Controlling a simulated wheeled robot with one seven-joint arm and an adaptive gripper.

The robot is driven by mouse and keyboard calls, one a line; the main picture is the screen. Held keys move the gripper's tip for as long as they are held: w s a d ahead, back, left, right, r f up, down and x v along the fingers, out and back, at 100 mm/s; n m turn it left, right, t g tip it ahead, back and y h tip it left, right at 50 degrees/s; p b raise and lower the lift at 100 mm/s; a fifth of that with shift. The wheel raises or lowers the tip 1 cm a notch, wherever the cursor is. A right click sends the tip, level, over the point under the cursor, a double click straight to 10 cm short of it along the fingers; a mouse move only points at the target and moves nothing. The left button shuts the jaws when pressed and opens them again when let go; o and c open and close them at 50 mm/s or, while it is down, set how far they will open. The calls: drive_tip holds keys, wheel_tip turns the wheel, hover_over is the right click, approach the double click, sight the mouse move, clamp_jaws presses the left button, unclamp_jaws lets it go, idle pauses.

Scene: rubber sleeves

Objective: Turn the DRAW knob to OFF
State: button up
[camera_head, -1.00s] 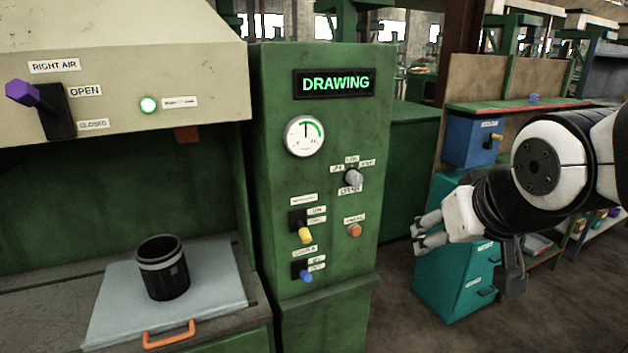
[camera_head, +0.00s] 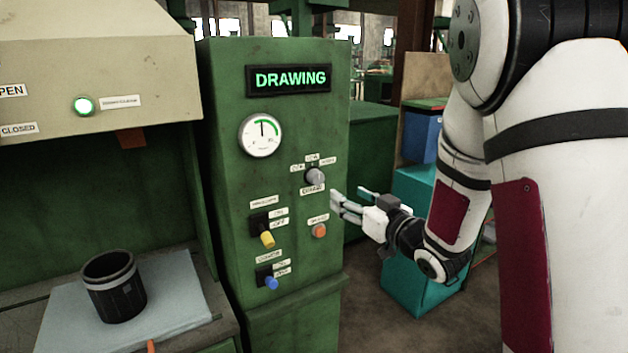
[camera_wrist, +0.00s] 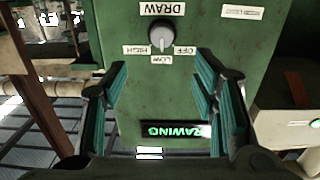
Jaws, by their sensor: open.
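The grey DRAW knob (camera_head: 315,176) sits on the right part of the green control panel's (camera_head: 225,170) front. In the wrist view, upside down, the knob (camera_wrist: 161,36) has labels OFF, LOW and HIGH around it and DRAW beside it. The lit display (camera_head: 289,79) reads DRAWING.
The panel also carries a gauge (camera_head: 261,135), a yellow-tipped switch (camera_head: 266,238), a blue-tipped switch (camera_head: 270,281) and an orange button (camera_head: 319,231). A black sleeve (camera_head: 114,286) stands on the pale sheet (camera_head: 60,325) at left. A teal cabinet (camera_head: 400,285) stands behind my gripper.

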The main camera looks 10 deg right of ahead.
sight(319, 178)
drive_tip(key=x, duration=1.3)
drive_tip(key=shift+w+a+r+p, duration=0.1)
drive_tip(key=shift+w+a+p, duration=0.2)
drive_tip(key=shift+w+p, duration=0.1)
drive_tip(key=c, duration=1.2)
